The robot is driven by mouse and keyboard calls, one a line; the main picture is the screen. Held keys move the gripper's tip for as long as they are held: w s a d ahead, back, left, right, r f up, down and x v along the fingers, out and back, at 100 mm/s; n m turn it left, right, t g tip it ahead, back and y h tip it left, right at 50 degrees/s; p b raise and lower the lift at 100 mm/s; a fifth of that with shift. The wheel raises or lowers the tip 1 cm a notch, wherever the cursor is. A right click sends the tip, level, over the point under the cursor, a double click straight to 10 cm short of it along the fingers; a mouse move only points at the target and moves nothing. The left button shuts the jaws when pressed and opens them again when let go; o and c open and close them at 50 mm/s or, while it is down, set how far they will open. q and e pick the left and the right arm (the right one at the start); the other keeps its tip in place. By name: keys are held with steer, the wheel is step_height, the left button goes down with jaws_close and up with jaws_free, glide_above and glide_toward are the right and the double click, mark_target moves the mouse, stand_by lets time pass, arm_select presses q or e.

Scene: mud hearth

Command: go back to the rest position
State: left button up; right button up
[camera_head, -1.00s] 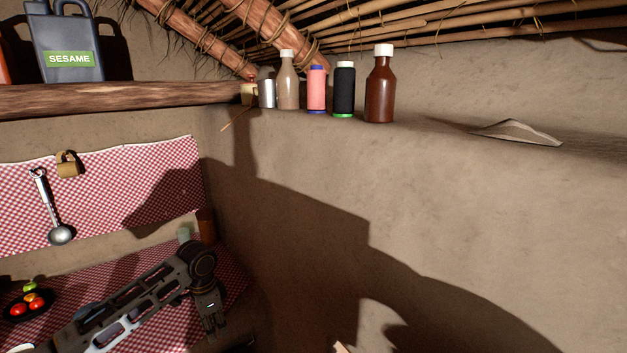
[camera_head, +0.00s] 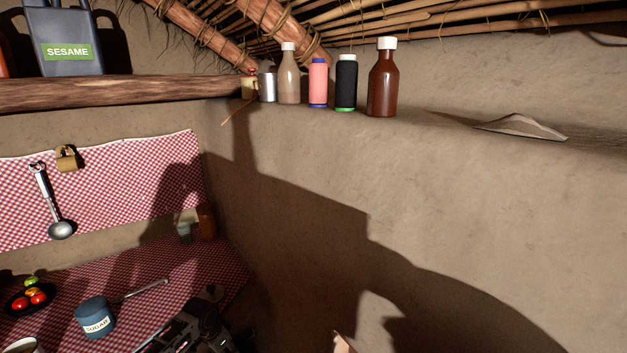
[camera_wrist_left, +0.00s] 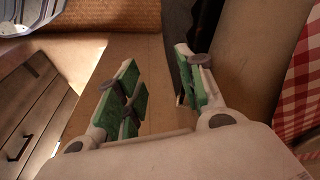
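My left arm (camera_head: 200,328) shows only at the bottom edge of the head view, low beside the checkered counter. Its fingertips are not visible there. In the left wrist view my left gripper (camera_wrist_left: 158,78) has its two green-padded fingers spread apart, with nothing between them. Behind the fingers is a brown wooden surface. My right gripper is in neither view.
A blue sugar tin (camera_head: 95,318) and a plate with red and green produce (camera_head: 30,297) stand on the checkered counter cloth (camera_head: 200,262). A ladle (camera_head: 52,205) hangs above. Several bottles, including a brown one (camera_head: 382,82), line the mud ledge. Drawers (camera_wrist_left: 30,125) appear in the wrist view.

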arm_select(q)
steer(key=s+a+f+n, duration=0.1)
steer(key=s+f, duration=0.6)
steer(key=f, duration=0.3)
steer(key=s+a+f+n+y, duration=0.1)
steer(key=s+f, duration=0.5)
steer(key=f, duration=0.3)
steer(key=s+a+f+n, duration=0.1)
steer(key=s+f, duration=0.6)
steer(key=f, duration=0.3)
steer(key=s+d+f, duration=0.1)
steer(key=s+f, duration=0.3)
steer(key=s, duration=0.7)
steer(key=s+d+f, duration=0.2)
steer(key=s+f, duration=0.2)
steer(key=s, duration=0.7)
steer(key=s+d+f+n+g, duration=0.1)
steer(key=s+f, duration=0.3)
steer(key=s, duration=0.8)
steer(key=shift+d+f, duration=0.35)
steer(key=shift+f, duration=0.05)
steer(key=shift+s, duration=0.1)
